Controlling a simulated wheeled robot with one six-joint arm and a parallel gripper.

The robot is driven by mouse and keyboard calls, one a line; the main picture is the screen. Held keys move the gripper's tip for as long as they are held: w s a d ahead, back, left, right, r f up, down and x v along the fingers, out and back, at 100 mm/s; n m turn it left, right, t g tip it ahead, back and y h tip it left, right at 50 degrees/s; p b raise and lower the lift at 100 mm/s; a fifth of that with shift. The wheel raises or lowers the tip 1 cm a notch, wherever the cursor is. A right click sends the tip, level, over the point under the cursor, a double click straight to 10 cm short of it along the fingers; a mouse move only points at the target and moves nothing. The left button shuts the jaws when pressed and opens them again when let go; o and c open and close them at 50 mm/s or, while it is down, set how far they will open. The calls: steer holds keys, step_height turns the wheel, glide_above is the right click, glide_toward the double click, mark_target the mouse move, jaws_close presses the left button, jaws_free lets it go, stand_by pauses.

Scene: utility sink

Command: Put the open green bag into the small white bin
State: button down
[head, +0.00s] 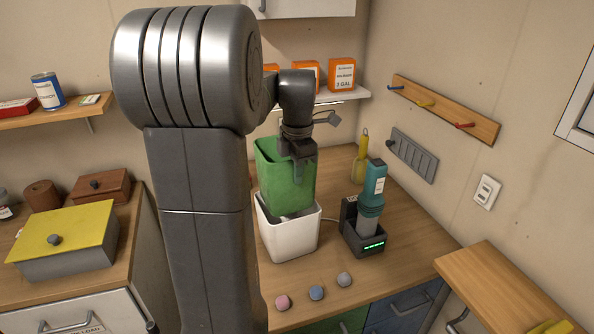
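The open green bag (287,183) hangs upright over the small white bin (288,238). My gripper (301,158) is at the bag's upper right rim and appears shut on its wall. The bag's mouth faces up. Its lower end is at the bin's opening, with part of the bin's inside showing below it. I cannot tell how deep the bag's bottom reaches.
A teal handheld device (373,190) stands in a dark dock (363,236) right of the bin. Three small balls, pink (283,303), blue (316,293) and grey (344,279), lie in front. A shelf with orange boxes (341,74) is behind. A wooden ledge (500,285) is at right.

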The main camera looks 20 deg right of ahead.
steer(key=shift+s+a+f+b, duration=0.15)
steer(key=shift+f+b, duration=1.2)
steer(key=shift+f, duration=1)
steer(key=shift+s+a+f+b, duration=0.15)
steer(key=shift+f+b, duration=1.25)
steer(key=shift+f, duration=0.9)
steer(key=shift+s+a+f+b, duration=0.15)
steer(key=shift+f+b, duration=1.2)
steer(key=shift+f, duration=1)
steer(key=shift+d, duration=0.1)
steer(key=c, duration=1.6)
jaws_free()
steer(key=shift+s, duration=0.1)
steer(key=shift+o, duration=0.2)
steer(key=shift+w+d+f, duration=0.15)
steer(key=shift+w+d, duration=0.1)
steer(key=shift+w, duration=0.15)
step_height(320, 180, up, 14)
glide_above(296, 224)
steer(key=shift+w+d, duration=0.35)
steer(key=shift+w, duration=0.05)
